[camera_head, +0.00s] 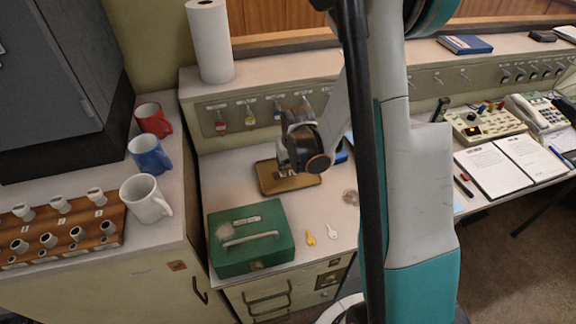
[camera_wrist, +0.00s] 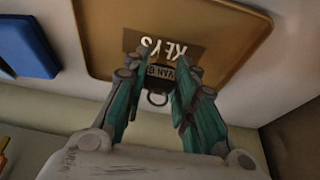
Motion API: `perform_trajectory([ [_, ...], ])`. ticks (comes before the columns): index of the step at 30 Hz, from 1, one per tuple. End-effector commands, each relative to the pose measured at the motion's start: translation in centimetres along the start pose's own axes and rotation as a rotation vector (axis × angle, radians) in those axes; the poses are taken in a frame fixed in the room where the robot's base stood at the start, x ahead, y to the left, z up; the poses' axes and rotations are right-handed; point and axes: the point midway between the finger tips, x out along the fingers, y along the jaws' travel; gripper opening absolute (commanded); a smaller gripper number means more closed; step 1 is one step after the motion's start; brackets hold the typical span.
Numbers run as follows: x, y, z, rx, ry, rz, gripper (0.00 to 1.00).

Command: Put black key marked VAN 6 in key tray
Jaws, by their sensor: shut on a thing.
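The brown key tray (camera_head: 266,183) lies on the desk below the hook panel; its floor carries a KEYS label in the wrist view (camera_wrist: 98,35). My gripper (camera_head: 287,171) is at the tray. In the wrist view, my gripper (camera_wrist: 161,82) is shut on the black key marked VAN 6 (camera_wrist: 160,71), its label appearing upside down beside the KEYS label. A metal ring shows between the fingers. The key is over the tray; I cannot tell whether it touches the tray floor. In the head view the key is hidden by my gripper.
A green cash box (camera_head: 250,240) stands in front of the tray, with a yellow key (camera_head: 310,239) and a silver key (camera_head: 333,235) beside it. Tagged keys hang on the panel (camera_head: 232,118) behind. A blue object (camera_wrist: 28,45) lies near the tray.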

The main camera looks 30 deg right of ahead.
Motion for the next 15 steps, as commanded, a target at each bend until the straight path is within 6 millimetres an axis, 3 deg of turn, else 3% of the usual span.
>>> perform_trajectory([
  [11,0.48,0.0,0.19,0.0,0.0,0.0,0.07],
  [12,0.51,0.0,0.21,0.0,0.0,0.0,0.28],
  [15,0.41,0.0,0.17,0.0,0.0,0.0,0.46],
])
